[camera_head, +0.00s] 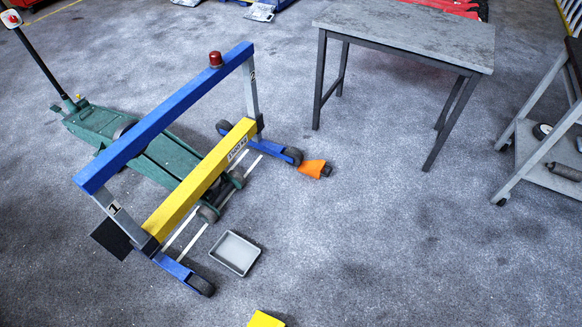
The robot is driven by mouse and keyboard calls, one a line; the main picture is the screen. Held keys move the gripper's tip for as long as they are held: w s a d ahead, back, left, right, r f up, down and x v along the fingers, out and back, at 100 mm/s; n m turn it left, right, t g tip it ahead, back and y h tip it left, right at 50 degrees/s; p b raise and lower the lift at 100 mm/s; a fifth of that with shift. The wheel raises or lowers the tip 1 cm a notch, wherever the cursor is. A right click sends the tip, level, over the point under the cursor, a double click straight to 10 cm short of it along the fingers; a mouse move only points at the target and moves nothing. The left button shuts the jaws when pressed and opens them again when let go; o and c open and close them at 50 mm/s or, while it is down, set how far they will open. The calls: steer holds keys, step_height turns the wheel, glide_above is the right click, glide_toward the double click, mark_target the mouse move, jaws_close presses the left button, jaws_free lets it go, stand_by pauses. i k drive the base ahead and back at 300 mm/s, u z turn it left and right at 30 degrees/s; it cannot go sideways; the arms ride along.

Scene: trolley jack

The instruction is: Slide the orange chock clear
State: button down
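The frame has a blue top beam (165,115), a yellow lower beam (200,182) and grey posts. The green trolley jack (150,150) reaches under the frame from the left, its long dark handle (40,62) raised. My gripper is not in view.
A grey tray (234,253) lies on the floor beside the frame. A grey table (410,32) stands behind the chock, and a trolley shelf (548,170) at right. A yellow object (266,319) is cut off at the bottom edge. The floor right and front of the chock is clear.

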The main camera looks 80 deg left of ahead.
mark_target(314, 169)
steer(key=u, duration=1.45)
steer(key=i, duration=2.7)
steer(key=u, duration=1.25)
steer(key=i, duration=1.05)
steer(key=u, duration=2.7)
